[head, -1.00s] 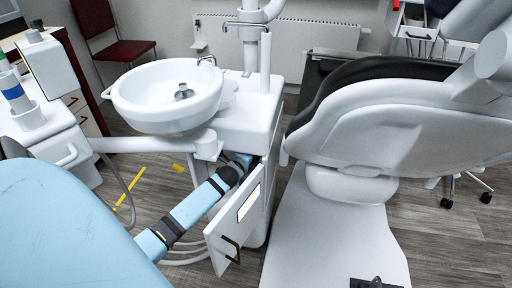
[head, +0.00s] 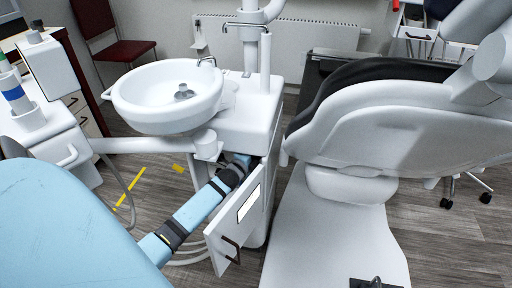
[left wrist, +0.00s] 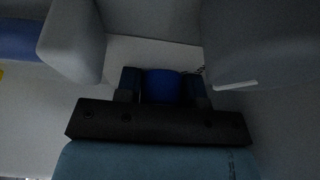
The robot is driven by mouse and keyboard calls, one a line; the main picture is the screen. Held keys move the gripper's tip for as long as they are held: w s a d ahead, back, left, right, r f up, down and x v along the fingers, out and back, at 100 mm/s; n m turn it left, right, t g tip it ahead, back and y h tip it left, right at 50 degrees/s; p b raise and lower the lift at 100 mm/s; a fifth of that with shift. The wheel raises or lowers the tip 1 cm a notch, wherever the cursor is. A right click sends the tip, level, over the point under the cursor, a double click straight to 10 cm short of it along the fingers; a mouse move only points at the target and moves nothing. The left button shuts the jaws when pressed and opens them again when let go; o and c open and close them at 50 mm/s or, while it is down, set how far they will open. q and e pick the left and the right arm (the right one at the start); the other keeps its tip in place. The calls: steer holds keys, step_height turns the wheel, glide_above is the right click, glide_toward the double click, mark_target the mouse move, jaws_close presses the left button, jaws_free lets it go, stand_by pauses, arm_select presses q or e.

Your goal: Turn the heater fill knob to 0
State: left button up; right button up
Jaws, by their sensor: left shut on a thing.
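A blue knob (left wrist: 163,92) shows in the left wrist view, between the dark fingers of my left gripper (left wrist: 164,80). The gripper is shut on it. No marking or pointer on the knob can be read. In the head view my left arm reaches into the open cabinet below the white basin. The gripper and the knob are hidden there. The cabinet door (head: 229,234) stands open towards me, with a dark handle. My right gripper is not in view.
The white basin unit (head: 245,125) overhangs my left arm. A white and black dental chair (head: 400,130) stands to the right. Hoses hang to the left, above wooden floor.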

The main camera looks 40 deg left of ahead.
arm_select(q)
steer(key=shift+r+n+t+y, duration=0.1)
steer(key=shift+n+t+y, duration=0.25)
steer(key=shift+n, duration=0.85)
steer(key=shift+r+n+t+y, duration=0.15)
steer(key=shift+n+t, duration=0.3)
steer(key=shift+n, duration=0.75)
steer(key=shift+f, duration=0.1)
steer(key=o, duration=0.9)
